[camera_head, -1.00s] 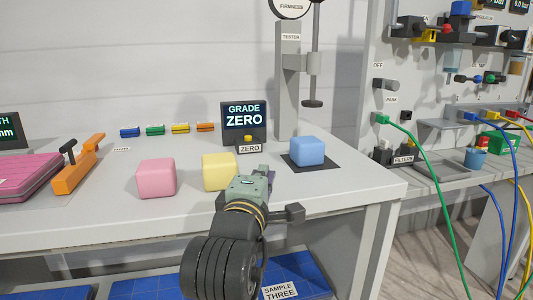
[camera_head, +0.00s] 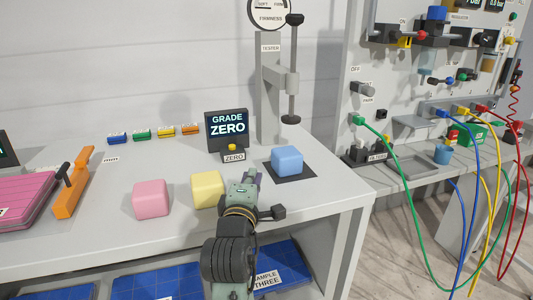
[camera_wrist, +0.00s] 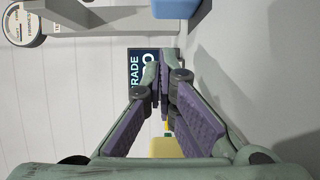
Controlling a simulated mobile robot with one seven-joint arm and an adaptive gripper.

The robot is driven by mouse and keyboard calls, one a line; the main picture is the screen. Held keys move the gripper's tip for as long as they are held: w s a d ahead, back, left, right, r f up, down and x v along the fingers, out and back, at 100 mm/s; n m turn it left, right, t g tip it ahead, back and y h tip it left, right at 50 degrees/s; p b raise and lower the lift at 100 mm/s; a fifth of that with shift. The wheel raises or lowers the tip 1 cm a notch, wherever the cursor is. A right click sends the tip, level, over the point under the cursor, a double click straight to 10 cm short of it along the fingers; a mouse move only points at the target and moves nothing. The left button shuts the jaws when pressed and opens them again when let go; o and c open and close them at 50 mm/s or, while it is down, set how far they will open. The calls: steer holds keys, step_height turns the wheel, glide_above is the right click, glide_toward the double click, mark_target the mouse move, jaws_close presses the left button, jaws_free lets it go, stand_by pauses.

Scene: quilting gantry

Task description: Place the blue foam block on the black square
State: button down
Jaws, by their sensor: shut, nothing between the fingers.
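The blue foam block (camera_head: 287,160) rests on the black square (camera_head: 294,176) below the tester; a rim of the square shows around it. In the wrist view the blue block (camera_wrist: 176,8) shows cut off at the top edge. My gripper (camera_head: 248,181) is over the table, to the left of and nearer than the blue block, and apart from it. In the wrist view its fingertips (camera_wrist: 164,75) come together with nothing between them. A yellow block (camera_head: 207,189) stands just left of my gripper and a pink block (camera_head: 151,199) farther left.
The tester (camera_head: 270,90) stands behind the black square, with its plunger raised above the blue block. The grade display (camera_head: 227,133) reads ZERO. An orange lever tool (camera_head: 73,185) and pink case (camera_head: 25,205) lie at left. Cables (camera_head: 420,220) hang at right.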

mark_target(275, 158)
steer(key=w, duration=0.3)
steer(key=shift+w+d+f+p, duration=0.1)
steer(key=shift+w+d+p, duration=0.25)
steer(key=shift+d, duration=0.05)
steer(key=shift+w+d, duration=0.65)
steer(key=shift+d, duration=0.3)
steer(key=shift+w+d+p, duration=0.3)
steer(key=shift+d+p, duration=0.05)
steer(key=shift+d, duration=0.05)
steer(key=shift+w+d+p, duration=0.4)
steer(key=shift+w+d, duration=0.3)
steer(key=shift+d, duration=0.2)
steer(key=shift+a, duration=0.15)
